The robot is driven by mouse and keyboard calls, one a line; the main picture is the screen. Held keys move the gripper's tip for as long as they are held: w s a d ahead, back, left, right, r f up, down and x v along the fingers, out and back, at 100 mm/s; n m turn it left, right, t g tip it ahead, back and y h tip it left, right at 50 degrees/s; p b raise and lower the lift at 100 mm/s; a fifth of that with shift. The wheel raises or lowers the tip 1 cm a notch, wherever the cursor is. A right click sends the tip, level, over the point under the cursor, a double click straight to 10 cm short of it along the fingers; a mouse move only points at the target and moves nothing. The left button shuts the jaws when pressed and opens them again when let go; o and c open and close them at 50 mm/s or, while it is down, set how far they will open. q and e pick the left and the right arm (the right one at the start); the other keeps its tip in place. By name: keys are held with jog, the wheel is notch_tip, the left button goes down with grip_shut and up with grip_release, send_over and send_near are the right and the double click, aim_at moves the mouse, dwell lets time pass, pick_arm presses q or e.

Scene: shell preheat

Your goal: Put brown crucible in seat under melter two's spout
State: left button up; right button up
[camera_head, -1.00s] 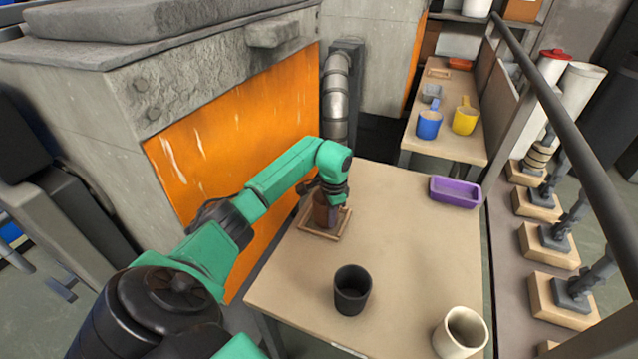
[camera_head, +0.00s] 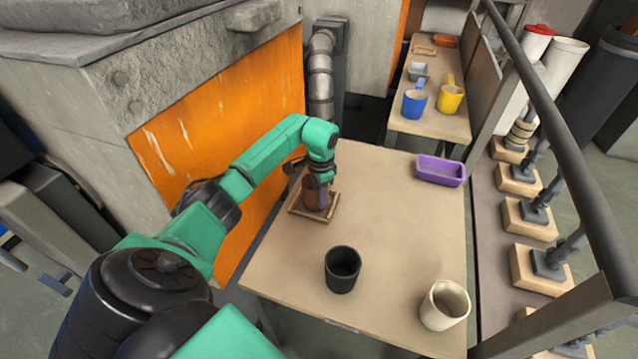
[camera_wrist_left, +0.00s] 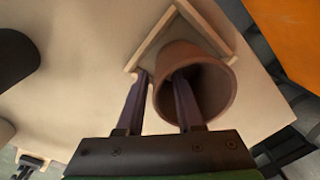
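The brown crucible (camera_head: 313,194) stands within a square wooden frame seat (camera_head: 299,211) on the table's left edge, by the orange melter face. In the left wrist view the crucible (camera_wrist_left: 222,92) is seen from above, mouth open, inside the frame (camera_wrist_left: 152,50). My left gripper (camera_head: 322,194) is down at the crucible. In the left wrist view its fingers (camera_wrist_left: 160,92) are spread, one outside the rim and one over the mouth, with a gap to the wall on the outer side. I cannot make out a spout for certain. My right gripper is out of view.
A black crucible (camera_head: 342,268) and a cream crucible (camera_head: 444,305) stand on the near table (camera_head: 400,222). A purple tray (camera_head: 441,170) lies at its far right. A dark rail (camera_head: 560,130) runs along the right.

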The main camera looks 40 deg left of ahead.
pick_arm(q)
jog(key=r+p, duration=0.4)
jog(key=r, duration=0.1)
jog(key=r+p, duration=0.4)
jog(key=r, duration=0.1)
jog(key=shift+s+d+r, duration=0.15)
jog(key=shift+d+r, duration=0.05)
jog(key=shift+r, duration=0.05)
jog(key=shift+f, duration=0.2)
